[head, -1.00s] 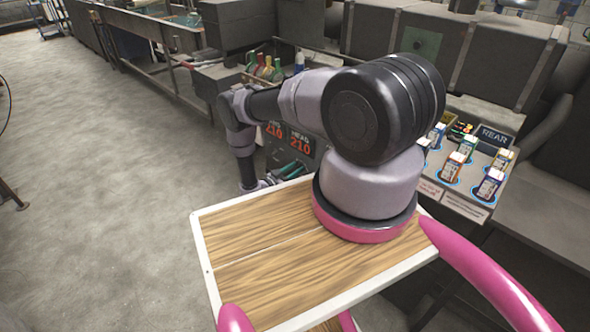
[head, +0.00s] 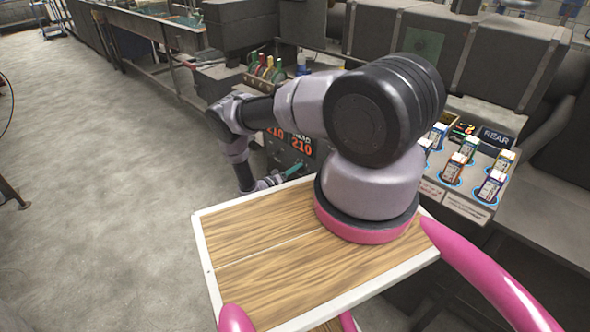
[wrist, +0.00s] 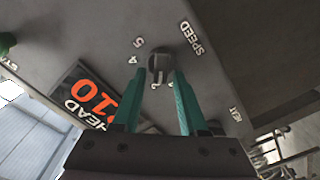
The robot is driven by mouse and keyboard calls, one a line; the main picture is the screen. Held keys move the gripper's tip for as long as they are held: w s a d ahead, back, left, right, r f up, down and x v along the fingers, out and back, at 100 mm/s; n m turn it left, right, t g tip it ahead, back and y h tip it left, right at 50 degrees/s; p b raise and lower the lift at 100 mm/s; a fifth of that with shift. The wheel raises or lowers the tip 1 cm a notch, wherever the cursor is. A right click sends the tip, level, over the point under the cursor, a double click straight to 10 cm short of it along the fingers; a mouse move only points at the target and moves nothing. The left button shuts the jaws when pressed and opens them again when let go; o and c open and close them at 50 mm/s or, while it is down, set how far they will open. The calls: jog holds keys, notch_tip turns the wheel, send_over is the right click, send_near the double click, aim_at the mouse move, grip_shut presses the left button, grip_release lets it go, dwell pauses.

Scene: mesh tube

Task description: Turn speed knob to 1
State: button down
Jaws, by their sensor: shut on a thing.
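The speed knob (wrist: 159,60) is a small dark round knob on the grey control panel. The white word SPEED is printed to its right, and the digits 5 and 4 show at its left. The knob's pointer setting cannot be made out. My gripper (wrist: 160,74) has two teal fingers, one on each side of the knob, shut on it. In the head view my gripper (head: 291,170) is at the panel below the red 210 displays, and the knob is hidden there.
A red 210 HEAD display (wrist: 97,98) is left of my gripper in the wrist view. Open floor lies at the left.

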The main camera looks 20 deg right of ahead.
jog(key=n, duration=0.6)
jog(key=shift+w+a+f, duration=0.1)
jog(key=shift+w+f, duration=0.05)
jog(key=shift+f, duration=0.25)
jog(key=shift+n, duration=0.4)
jog(key=c, duration=0.8)
grip_release()
jog(key=shift+a, duration=0.1)
jog(key=v, duration=1)
jog(key=shift+a, duration=0.3)
